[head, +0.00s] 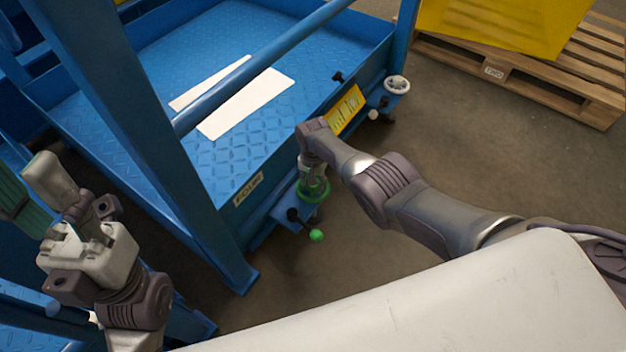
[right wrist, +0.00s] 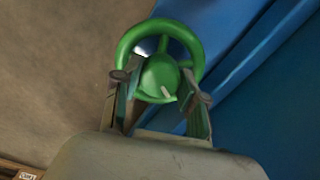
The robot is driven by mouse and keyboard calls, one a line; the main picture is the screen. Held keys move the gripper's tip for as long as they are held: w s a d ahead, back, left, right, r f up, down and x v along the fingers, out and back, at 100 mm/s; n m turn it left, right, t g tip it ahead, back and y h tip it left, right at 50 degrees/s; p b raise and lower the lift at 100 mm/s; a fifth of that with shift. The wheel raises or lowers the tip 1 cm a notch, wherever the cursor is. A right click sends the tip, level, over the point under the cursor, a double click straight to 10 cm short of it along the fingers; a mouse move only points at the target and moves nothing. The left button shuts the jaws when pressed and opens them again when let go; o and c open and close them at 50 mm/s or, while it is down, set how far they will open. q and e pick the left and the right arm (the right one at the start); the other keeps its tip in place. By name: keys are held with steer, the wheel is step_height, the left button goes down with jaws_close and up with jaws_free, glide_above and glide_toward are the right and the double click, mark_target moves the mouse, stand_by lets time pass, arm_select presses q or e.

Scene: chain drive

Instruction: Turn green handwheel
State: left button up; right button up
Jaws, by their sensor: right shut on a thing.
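The green handwheel (head: 323,193) sits at the front corner of the blue platform, low beside its side wall. In the right wrist view its green rim, spokes and round hub (right wrist: 158,76) show. My right gripper (head: 312,178) is at the wheel from above. In the right wrist view its two fingers (right wrist: 160,98) lie on either side of the hub, shut on the wheel; the exact contact is hard to see. My left gripper (head: 42,190) is at the far left of the head view, away from the wheel, and its opening cannot be judged.
A black lever with a green knob (head: 316,235) sticks out just below the wheel. A white handwheel (head: 397,85) and a white knob (head: 373,115) are farther along the platform (head: 215,165). A blue post (head: 120,110) stands left. Bare floor lies to the right, before a wooden pallet (head: 515,75).

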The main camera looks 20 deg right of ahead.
steer(key=shift+m, duration=0.9)
steer(key=o, duration=1.1)
steer(key=shift+o, duration=0.2)
steer(key=shift+r, duration=0.1)
step_height(320, 180, up, 12)
